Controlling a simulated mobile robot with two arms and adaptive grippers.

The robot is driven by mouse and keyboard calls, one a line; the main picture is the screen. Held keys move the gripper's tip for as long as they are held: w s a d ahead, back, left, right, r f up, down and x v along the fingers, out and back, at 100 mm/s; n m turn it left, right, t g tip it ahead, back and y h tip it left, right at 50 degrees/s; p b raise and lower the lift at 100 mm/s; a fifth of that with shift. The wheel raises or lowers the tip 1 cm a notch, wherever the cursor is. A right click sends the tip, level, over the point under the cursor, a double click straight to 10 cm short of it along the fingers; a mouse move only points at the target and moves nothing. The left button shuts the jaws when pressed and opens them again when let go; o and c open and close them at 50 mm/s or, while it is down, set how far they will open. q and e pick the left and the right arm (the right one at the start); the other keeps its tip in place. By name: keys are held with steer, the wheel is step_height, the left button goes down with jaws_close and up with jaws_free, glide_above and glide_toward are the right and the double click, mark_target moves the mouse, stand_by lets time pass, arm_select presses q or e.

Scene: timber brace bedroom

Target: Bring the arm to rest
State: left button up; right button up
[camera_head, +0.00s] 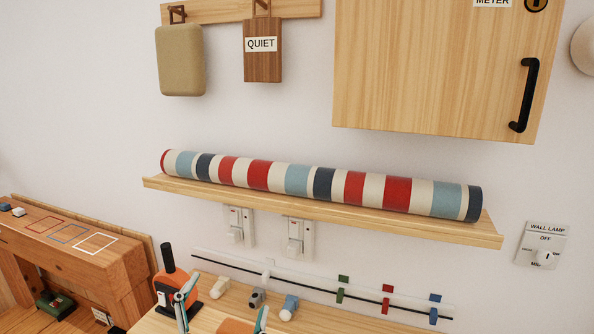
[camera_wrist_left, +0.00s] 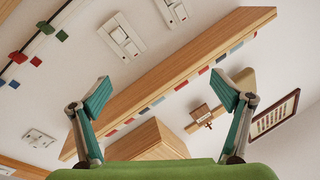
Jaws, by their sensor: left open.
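My left gripper (camera_head: 228,295) shows at the bottom of the head view, above the wooden desk top, with its two teal-padded fingers spread apart. In the left wrist view the left gripper (camera_wrist_left: 163,80) is open, with nothing between its fingers. Beyond it the wooden wall shelf (camera_wrist_left: 190,65) runs diagonally across that view. In the head view this shelf (camera_head: 350,212) carries a long striped roll (camera_head: 320,187). The gripper is below and in front of the shelf. My right gripper is in neither view.
Small white and blue pieces (camera_head: 289,307) and an orange-and-black item (camera_head: 168,262) stand near the gripper. A rail with coloured clips (camera_head: 388,300) is behind. A wooden cabinet (camera_head: 430,70) hangs above the shelf. A wooden bench (camera_head: 75,240) stands left.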

arm_select(q)
steer(key=s+a+f+n+g+y, duration=0.1)
steer(key=s+a+f+n+g, duration=0.15)
steer(key=f, duration=0.35)
steer(key=s+a+f+n+g+y, duration=0.1)
steer(key=s+a+f+g+y, duration=0.15)
steer(key=f, duration=0.35)
steer(key=s+a+f+n+g+h, duration=0.1)
steer(key=s+f+g, duration=0.4)
steer(key=s+f, duration=0.55)
steer(key=s+a+f+n+g, duration=0.1)
steer(key=s+f+g, duration=0.55)
steer(key=s, duration=0.65)
step_height(320, 180, down, 24)
steer(key=s, duration=0.1)
steer(key=s+a+f, duration=0.1)
steer(key=s+f, duration=0.7)
steer(key=f, duration=0.1)
steer(key=s+a+f+g, duration=0.1)
steer(key=s+a+f, duration=0.1)
steer(key=s+f, duration=0.6)
steer(key=shift+s+a+f+m, duration=0.25)
steer(key=shift+s+f+m, duration=0.15)
steer(key=shift+s, duration=0.35)
steer(key=shift+g, duration=0.25)
